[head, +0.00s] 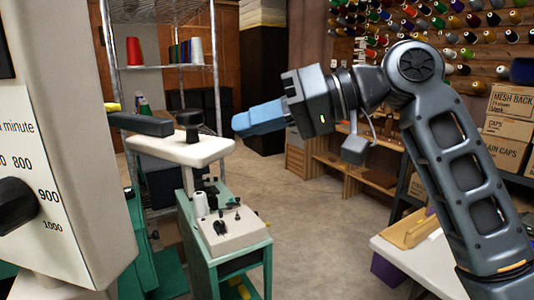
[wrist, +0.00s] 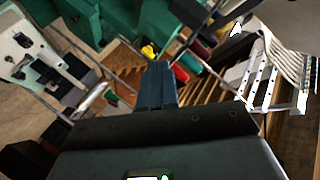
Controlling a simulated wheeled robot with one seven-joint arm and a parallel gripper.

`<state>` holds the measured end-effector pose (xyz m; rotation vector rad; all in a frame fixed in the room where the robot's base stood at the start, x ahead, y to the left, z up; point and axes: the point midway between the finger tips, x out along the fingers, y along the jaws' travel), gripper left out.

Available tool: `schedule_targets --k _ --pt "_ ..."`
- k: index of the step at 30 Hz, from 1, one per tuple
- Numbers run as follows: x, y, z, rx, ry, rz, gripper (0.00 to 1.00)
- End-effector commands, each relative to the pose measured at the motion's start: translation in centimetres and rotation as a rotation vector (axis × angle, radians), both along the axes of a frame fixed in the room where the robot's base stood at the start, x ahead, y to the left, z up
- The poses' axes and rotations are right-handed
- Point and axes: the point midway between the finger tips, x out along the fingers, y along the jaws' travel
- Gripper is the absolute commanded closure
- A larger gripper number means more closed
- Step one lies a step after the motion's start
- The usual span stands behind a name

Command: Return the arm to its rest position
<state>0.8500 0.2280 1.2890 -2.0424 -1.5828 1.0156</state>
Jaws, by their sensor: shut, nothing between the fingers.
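My gripper (head: 258,119) is in the middle of the head view, at the end of my raised, bent arm. Its blue fingers point left and are shut together with nothing between them. In the wrist view the shut blue fingers (wrist: 158,85) show at the centre. The gripper is in the air, and in the head view its tips appear beside the right end of a white machine arm (head: 182,148); I cannot tell the distance between them.
A large white machine with a dial (head: 60,150) fills the near left. A green cabinet (head: 238,262) stands below the gripper. A wire shelf (head: 165,66) stands behind. Cardboard boxes (head: 508,112) and a white table (head: 425,262) are at right. The middle floor (head: 325,235) is clear.

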Motion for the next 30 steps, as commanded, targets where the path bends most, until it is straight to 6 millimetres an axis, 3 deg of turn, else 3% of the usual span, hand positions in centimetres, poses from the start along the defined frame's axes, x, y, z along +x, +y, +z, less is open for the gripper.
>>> schedule_targets --k 1,10,17,23,30 --pt "0.1 0.2 -1.6 0.044 0.013 -0.034 1.0" --pt "0.6 0.0 -10.0 0.245 0.034 -0.295 1.0" --pt "-0.8 -1.7 -17.0 0.323 0.042 -0.524 1.0" --pt "-3.7 -4.1 -23.1 0.329 0.034 -0.727 1.0" --pt "-9.3 -7.9 -29.6 0.264 -0.003 -0.956 1.0"
